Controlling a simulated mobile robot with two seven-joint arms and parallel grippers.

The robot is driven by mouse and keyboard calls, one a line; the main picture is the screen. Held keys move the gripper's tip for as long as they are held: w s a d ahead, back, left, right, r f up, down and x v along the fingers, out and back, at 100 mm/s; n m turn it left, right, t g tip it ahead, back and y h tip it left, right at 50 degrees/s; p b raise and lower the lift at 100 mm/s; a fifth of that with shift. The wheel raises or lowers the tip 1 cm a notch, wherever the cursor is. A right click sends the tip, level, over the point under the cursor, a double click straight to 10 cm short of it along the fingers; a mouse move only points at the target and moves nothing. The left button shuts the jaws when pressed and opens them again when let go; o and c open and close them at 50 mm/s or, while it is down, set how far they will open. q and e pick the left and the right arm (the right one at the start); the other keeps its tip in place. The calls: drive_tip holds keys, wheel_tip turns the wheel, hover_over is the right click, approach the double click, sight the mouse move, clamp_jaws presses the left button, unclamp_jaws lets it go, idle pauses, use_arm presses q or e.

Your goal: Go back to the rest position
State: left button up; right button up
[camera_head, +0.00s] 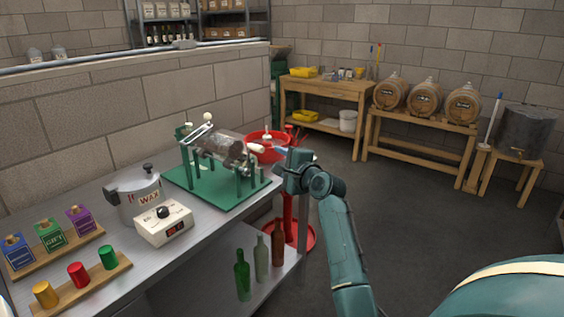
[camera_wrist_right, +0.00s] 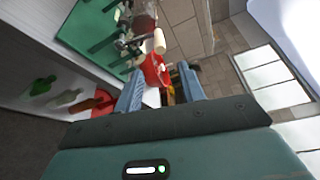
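My right gripper (camera_head: 279,172) is at the right end of the workbench, beside the green stand (camera_head: 212,190). In the right wrist view its two fingers (camera_wrist_right: 160,82) are spread apart, so it is open. No object is clearly held between them; a red basin (camera_wrist_right: 153,72) shows past the fingertips. The stand holds a lying glass bottle or cylinder (camera_head: 222,147) with a pale end pointing towards my gripper. The gap between gripper and stand is hard to judge. My left gripper is in neither view.
The metal workbench (camera_head: 205,238) carries a wax pot (camera_head: 137,196), a white device (camera_head: 163,224) and wooden racks with coloured boxes and cylinders. Several bottles stand on its lower shelf. A red basin (camera_head: 266,150) stands beyond the stand. Open floor (camera_head: 400,225) lies to the right, before the barrels (camera_head: 426,97).

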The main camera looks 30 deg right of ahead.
drive_tip(key=shift+s, duration=0.35)
idle(0.3)
drive_tip(key=s+a+f+n+g, duration=0.1)
drive_tip(key=s+a+f+n, duration=0.3)
drive_tip(key=f, duration=0.3)
drive_tip(key=s+a+f+n+g+y, duration=0.1)
drive_tip(key=s+a+f+n, duration=0.35)
drive_tip(key=f, duration=0.25)
drive_tip(key=s+a+f+n+g, duration=0.1)
drive_tip(key=s+a+f+n, duration=0.35)
drive_tip(key=f, duration=0.25)
drive_tip(key=s+a+f+n+g+y, duration=0.1)
drive_tip(key=s+a+f+n, duration=0.1)
drive_tip(key=s, duration=0.5)
drive_tip(key=s+a+f+n+g+y, duration=0.1)
drive_tip(key=s+a+f+n, duration=0.2)
drive_tip(key=s+a+n, duration=0.2)
drive_tip(key=s+a+f+n+g+y, duration=0.1)
drive_tip(key=s+a+n, duration=0.3)
drive_tip(key=s, duration=0.5)
drive_tip(key=a+f, duration=0.1)
drive_tip(key=a, duration=0.1)
drive_tip(key=shift+a+f, duration=0.4)
